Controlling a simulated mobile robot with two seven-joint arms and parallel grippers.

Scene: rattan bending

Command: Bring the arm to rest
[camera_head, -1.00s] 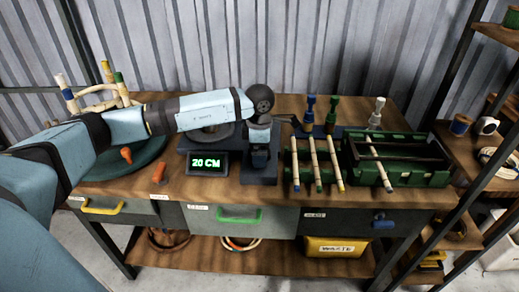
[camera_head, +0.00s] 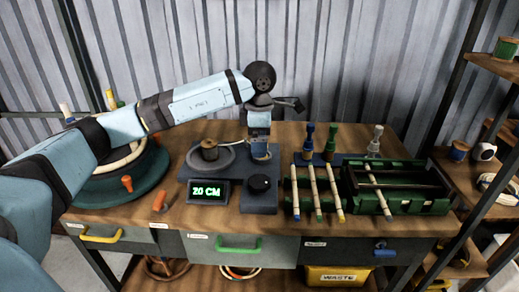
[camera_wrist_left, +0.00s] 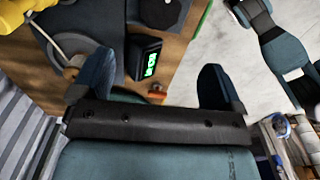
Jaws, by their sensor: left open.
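My left arm comes in from the left in the head view and bends down at a black joint. My left gripper (camera_head: 261,155) points down above the dark device with the round knob (camera_head: 262,183) and the green "20 CM" display (camera_head: 208,192). In the left wrist view its two blue fingers (camera_wrist_left: 155,78) are spread apart, with nothing between them. The display (camera_wrist_left: 150,63) shows beyond them. My right gripper is not in view.
A round green stand (camera_head: 118,190) with bent rattan is at the left. Rattan sticks (camera_head: 314,195) lie on a green rack, beside a green tray (camera_head: 425,205). A yellow waste bin (camera_head: 338,275) is below, and shelves stand at the right. The table's front middle has bare wood.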

